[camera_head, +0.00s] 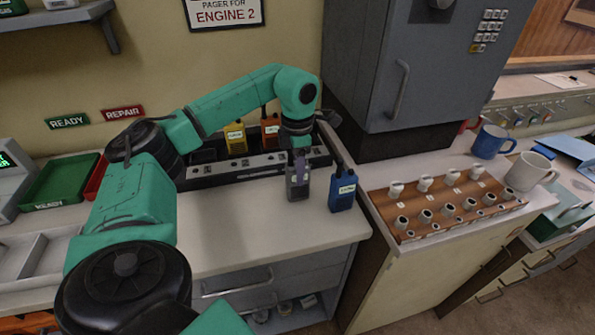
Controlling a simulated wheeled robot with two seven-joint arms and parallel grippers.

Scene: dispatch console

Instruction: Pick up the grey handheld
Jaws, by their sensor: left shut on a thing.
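The grey handheld (298,182) is upright at the front of the charger rack, near the right end of the counter. My left gripper (298,152) reaches down from above and is shut on the top of the grey handheld. I cannot tell whether the handheld's base touches the counter. A blue handheld (343,190) stands just to its right, close but apart. My right gripper is not in view.
A yellow handheld (235,138) and an orange handheld (270,130) stand in the charger rack (215,172) behind. A wooden key board (440,205), a blue mug (490,142) and a grey cabinet (425,70) are right. The counter front (225,235) is clear.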

